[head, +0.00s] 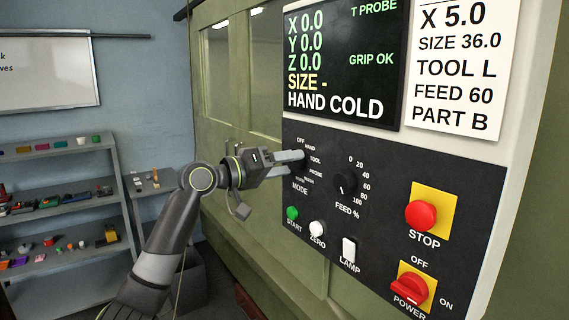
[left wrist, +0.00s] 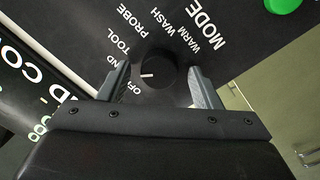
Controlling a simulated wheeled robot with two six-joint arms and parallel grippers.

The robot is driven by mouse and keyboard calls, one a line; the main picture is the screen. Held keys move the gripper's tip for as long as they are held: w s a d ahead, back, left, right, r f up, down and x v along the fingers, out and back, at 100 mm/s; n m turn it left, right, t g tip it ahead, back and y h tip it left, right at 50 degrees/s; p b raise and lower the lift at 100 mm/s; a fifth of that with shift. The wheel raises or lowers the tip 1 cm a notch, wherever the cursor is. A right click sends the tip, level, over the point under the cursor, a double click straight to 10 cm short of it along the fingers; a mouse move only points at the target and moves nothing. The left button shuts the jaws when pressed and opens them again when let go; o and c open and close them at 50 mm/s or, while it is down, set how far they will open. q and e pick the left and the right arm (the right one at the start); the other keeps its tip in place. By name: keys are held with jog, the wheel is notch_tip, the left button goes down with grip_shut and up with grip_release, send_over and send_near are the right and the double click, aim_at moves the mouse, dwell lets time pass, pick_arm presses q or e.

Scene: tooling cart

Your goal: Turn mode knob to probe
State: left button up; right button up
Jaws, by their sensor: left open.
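The mode knob (left wrist: 158,70) is a round black dial with a white pointer line, seen in the left wrist view. The line points left, toward the HAND label, which a finger partly covers; PROBE is printed farther up. My left gripper (left wrist: 160,76) is open, one finger on each side of the knob, with visible gaps. In the head view the left gripper (head: 298,158) reaches the panel from the left and hides the knob. The screen (head: 345,65) reads HAND COLD, T PROBE and GRIP OK. My right gripper is not in view.
On the black control panel (head: 400,190), the feed knob (head: 345,184) is just right of the gripper. Below are the green start button (head: 292,213), white zero button (head: 317,229) and lamp switch (head: 349,248). The red stop button (head: 420,215) and power switch (head: 409,288) are at right.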

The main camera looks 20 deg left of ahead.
pick_arm(q)
jog(key=c, duration=1)
jog(key=m+b, duration=0.2)
jog(key=m, duration=0.1)
jog(key=shift+f, duration=0.1)
jog(key=m+b, duration=0.1)
jog(key=m, duration=0.2)
jog(key=shift+y+b, duration=0.3)
jog(key=shift+b, duration=0.1)
jog(key=m+b, duration=0.1)
jog(key=m, duration=0.2)
jog(key=shift+m, duration=0.3)
jog(key=shift+m+y+b, duration=0.3)
jog(key=shift+m+b, duration=0.2)
jog(key=shift+m, duration=1.4)
